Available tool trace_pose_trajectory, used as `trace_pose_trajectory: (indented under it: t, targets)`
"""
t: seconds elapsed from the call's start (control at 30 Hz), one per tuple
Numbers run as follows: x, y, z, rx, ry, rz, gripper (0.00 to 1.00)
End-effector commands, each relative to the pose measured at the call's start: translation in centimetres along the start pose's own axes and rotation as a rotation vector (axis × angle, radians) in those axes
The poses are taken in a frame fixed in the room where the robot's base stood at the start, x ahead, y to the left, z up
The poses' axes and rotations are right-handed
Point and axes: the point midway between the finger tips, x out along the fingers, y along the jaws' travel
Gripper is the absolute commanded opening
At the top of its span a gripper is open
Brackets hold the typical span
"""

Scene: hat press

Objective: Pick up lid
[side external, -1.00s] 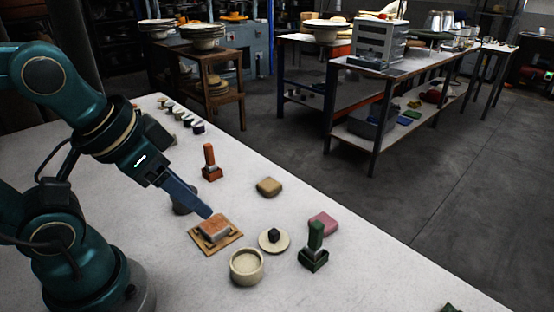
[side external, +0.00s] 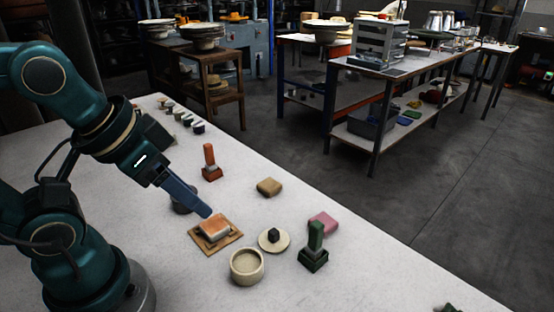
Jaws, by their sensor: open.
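The lid (side external: 266,244) is a flat, cream disc with a dark block-shaped knob (side external: 274,235) on top. It lies flat on the white table, right of the middle. A round cream pot (side external: 246,267) stands open just in front of it, apart from it. My gripper (side external: 206,213) points down to the right, with long blue-grey fingers. Its tips are above the far left edge of a wooden board, to the left of the lid and apart from it. It is open and holds nothing that I can see. The gap between its fingers is hard to see from this side.
An orange-topped block (side external: 214,228) sits on the wooden board (side external: 231,241) under my fingertips. A green stamp (side external: 314,252) and a pink block (side external: 326,221) stand right of the lid. A tan block (side external: 269,187) and an orange stamp (side external: 210,164) are behind. The table's front right is mostly clear.

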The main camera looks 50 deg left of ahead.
Motion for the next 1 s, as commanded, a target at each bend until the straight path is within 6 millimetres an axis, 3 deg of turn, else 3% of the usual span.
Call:
trace_pose_trajectory:
  t: [0.17,0.33,0.47,0.73,1.0]
  targets:
    - [-0.5,0.0,-0.8,-0.013,0.021,0.000,0.57]
    - [-0.8,0.1,-3.6,-0.025,-0.002,0.003,0.57]
    - [0.2,0.4,-6.0,-0.031,-0.058,0.006,0.57]
    - [4.9,1.2,-9.6,-0.031,-0.212,0.009,0.57]
    - [11.4,2.1,-9.8,-0.016,-0.382,0.005,0.57]
